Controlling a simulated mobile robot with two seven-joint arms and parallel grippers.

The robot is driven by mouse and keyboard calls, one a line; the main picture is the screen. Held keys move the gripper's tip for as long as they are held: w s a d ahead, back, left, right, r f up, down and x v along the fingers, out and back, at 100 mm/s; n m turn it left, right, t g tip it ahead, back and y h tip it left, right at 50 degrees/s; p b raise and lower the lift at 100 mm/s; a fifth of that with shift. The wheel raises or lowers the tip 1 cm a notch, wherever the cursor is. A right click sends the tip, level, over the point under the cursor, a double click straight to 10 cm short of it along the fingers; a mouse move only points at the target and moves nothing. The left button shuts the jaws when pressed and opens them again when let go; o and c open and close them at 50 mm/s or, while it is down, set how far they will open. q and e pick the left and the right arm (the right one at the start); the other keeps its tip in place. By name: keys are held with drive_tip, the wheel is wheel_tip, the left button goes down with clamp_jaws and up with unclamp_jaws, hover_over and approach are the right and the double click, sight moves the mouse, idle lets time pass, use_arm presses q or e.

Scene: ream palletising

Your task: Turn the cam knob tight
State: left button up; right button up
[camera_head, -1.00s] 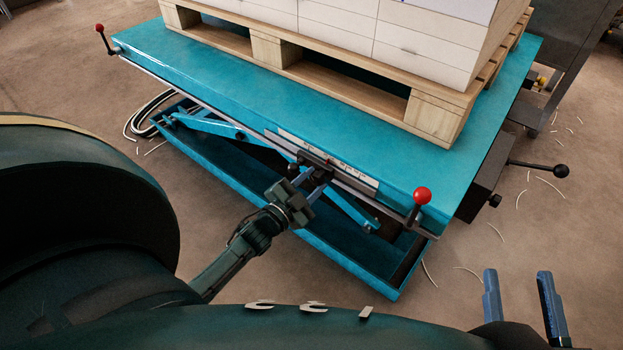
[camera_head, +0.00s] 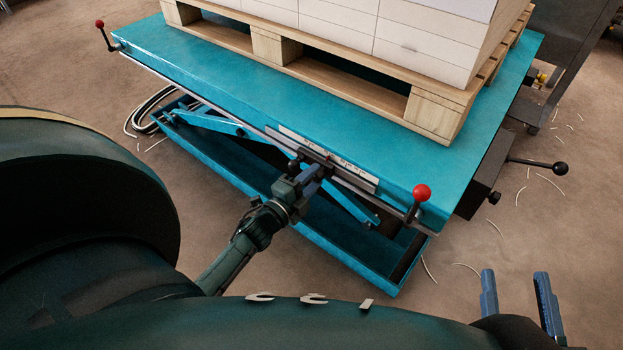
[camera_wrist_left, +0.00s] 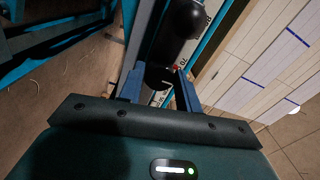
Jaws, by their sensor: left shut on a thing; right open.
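The cam knob (camera_wrist_left: 158,77) is black and shows between my left fingers in the left wrist view, partly hidden by them. It belongs to the dark clamp (camera_head: 318,158) on the front rail of the blue lift table (camera_head: 215,78). My left gripper (camera_head: 316,172) is at this clamp and shut on the knob; in the head view it hides most of the knob. How tight the knob is cannot be told. My right gripper (camera_head: 515,276) is open and empty, low at the right, apart from the table.
A white scale strip (camera_head: 356,178) runs along the rail. Red-ended levers stand at the left (camera_head: 100,25) and right (camera_head: 421,194) of the table's front. A wooden pallet (camera_head: 435,112) carries white reams (camera_head: 420,50). A black-knobbed lever (camera_head: 559,168) sticks out at right.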

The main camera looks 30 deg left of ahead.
idle(0.4)
use_arm(q)
drive_tip(key=o, duration=1)
drive_tip(key=s+a+p, duration=0.1)
drive_tip(key=s+p, duration=0.2)
drive_tip(key=s, duration=1)
drive_tip(key=shift+s, duration=0.1)
